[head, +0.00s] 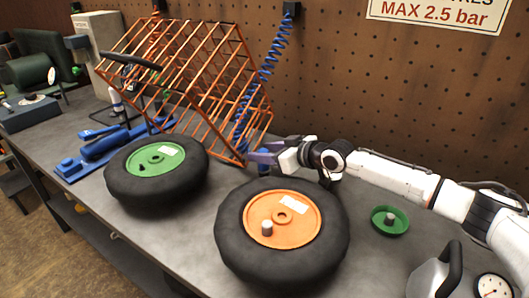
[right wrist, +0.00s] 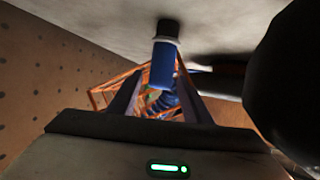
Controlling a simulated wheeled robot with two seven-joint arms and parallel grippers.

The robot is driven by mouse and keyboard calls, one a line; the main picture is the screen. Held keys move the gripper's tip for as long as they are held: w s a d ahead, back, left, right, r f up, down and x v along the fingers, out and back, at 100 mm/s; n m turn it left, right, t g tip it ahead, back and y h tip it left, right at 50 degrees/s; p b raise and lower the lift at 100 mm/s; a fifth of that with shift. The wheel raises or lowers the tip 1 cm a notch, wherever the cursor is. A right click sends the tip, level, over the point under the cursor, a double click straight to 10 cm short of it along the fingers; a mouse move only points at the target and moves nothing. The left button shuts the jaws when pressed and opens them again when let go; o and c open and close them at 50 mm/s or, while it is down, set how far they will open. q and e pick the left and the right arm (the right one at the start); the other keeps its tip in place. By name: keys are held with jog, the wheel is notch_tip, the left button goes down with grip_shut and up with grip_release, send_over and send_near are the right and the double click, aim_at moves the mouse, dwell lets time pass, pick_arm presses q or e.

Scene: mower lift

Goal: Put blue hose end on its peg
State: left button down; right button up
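The blue hose end (head: 264,129) is upright above the workbench, behind the orange-hubbed wheel. My right gripper (head: 262,154) has its fingers on either side of it and looks shut on it. In the right wrist view, the hose end (right wrist: 163,66) shows between the fingertips, with a pale ring and a dark tip. The coiled blue hose (head: 268,70) runs from a dark wall bracket (head: 291,9) down behind the orange rack. I cannot make out which fixture is the peg. My left gripper is not in view.
An orange wire rack (head: 190,80) stands just left of my right gripper. A green-hubbed wheel (head: 156,159) and an orange-hubbed wheel (head: 282,218) lie on the workbench. A green dish (head: 390,220) and a grey can (head: 428,280) are on the right. The pegboard wall (head: 400,90) is behind.

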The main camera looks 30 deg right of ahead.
jog(key=shift+r, duration=0.2)
jog(key=shift+s+d, duration=0.2)
jog(key=shift+s, duration=0.15)
jog(key=v, duration=1.1)
jog(key=shift+s, duration=0.1)
